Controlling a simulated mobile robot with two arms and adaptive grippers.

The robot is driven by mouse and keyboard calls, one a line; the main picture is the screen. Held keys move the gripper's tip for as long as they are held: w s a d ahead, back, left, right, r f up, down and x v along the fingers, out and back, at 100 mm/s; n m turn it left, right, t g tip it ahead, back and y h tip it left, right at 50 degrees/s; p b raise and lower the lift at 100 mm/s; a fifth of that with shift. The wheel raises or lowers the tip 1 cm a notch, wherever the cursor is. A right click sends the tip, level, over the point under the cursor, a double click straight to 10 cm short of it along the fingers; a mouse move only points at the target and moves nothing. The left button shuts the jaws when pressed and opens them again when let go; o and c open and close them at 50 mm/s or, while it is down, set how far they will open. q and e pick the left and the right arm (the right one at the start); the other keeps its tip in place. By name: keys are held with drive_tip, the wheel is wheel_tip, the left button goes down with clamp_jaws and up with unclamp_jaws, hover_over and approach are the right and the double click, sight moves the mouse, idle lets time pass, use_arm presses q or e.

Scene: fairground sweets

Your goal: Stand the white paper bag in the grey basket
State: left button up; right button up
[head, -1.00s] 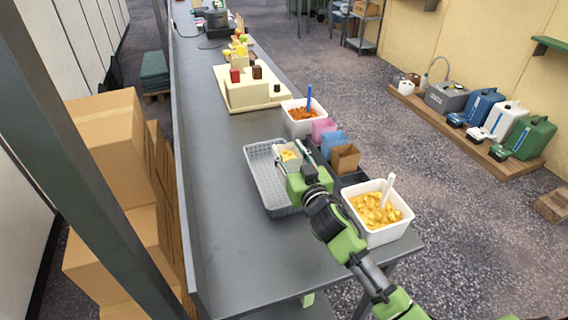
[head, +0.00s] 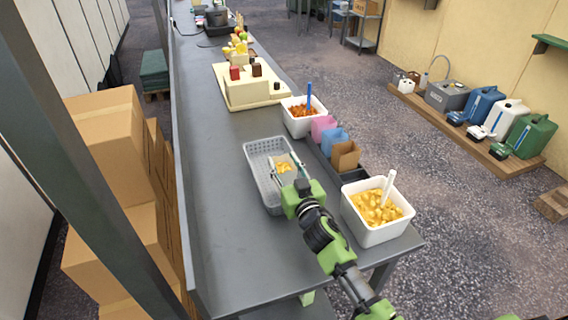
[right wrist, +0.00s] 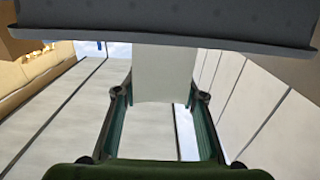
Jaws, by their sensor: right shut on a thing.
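The white paper bag (head: 281,160), with yellow pieces in its open top, is upright at the right side of the grey basket (head: 252,152) in the head view. My right gripper (head: 290,178) is shut on it from the near side. The bag's sides also show between the fingers in the right wrist view (right wrist: 165,72). The bag's lower part is hidden, so I cannot tell whether it touches the basket floor. The rest of the basket looks empty. My left gripper is not in view.
Right of the basket, a dark holder (head: 354,175) carries pink (head: 322,126), blue (head: 334,140) and brown (head: 346,156) bags. White tubs of yellow (head: 372,232) and orange (head: 292,124) food stand at either end. The counter left of the basket is clear.

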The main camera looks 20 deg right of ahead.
drive_tip(key=shift+f, duration=0.25)
drive_tip(key=o, duration=0.9)
drive_tip(key=shift+c, duration=0.2)
drive_tip(key=shift+r, duration=0.15)
drive_tip(key=shift+r+p, duration=0.85)
drive_tip(key=s+b, duration=0.2)
drive_tip(key=s, duration=1)
drive_tip(key=shift+d+f+b, duration=0.25)
drive_tip(key=shift+f+b, duration=0.05)
drive_tip(key=shift+f, duration=0.05)
